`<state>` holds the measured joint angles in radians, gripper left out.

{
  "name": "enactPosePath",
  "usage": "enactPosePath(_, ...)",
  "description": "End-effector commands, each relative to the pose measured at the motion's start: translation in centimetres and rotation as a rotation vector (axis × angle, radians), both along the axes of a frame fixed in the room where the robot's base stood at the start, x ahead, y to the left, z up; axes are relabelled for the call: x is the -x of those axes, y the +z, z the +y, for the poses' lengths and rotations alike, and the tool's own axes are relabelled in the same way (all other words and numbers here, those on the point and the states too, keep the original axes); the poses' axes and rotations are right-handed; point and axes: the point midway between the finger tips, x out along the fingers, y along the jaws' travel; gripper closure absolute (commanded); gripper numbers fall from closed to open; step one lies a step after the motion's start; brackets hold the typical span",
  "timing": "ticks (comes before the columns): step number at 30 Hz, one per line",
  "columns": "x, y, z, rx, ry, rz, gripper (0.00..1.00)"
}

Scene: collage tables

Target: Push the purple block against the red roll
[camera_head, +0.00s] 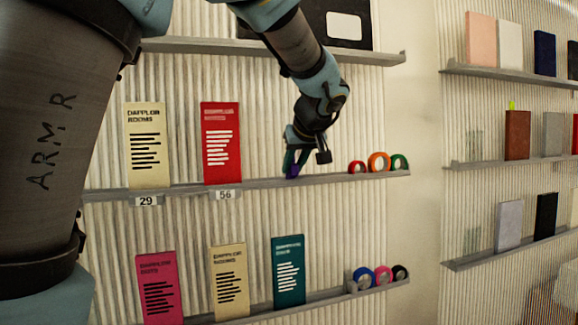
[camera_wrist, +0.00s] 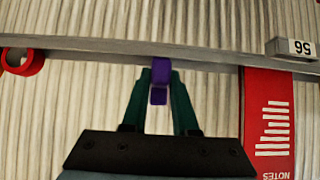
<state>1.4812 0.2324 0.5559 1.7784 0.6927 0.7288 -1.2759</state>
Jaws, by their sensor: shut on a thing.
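The purple block (camera_head: 294,170) is on the middle shelf, right of the red booklet. My gripper (camera_head: 297,160) reaches down over it, and its green fingers hide part of it. In the wrist view, the purple block (camera_wrist: 161,72) sits between the two fingertips of my gripper (camera_wrist: 160,85), which is shut on it, at the shelf edge. The red roll (camera_head: 357,167) stands on the same shelf to the right, apart from the block. In the wrist view, which is upside down, the red roll (camera_wrist: 22,61) is at the far left with a clear gap.
An orange roll (camera_head: 378,161) and a green roll (camera_head: 399,162) stand just right of the red roll. The red booklet (camera_head: 221,143) stands left of the gripper on the shelf (camera_head: 330,179). The shelf between block and red roll is bare.

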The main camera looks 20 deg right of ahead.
Motion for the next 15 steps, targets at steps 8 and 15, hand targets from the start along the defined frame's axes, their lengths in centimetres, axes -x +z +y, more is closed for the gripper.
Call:
enactPosePath(8, 0.8, 0.2, -7.9, 0.001, -0.003, -0.006, 1.00)
enactPosePath(15, 1.3, 0.2, -11.9, 0.002, -0.001, -0.004, 1.00)
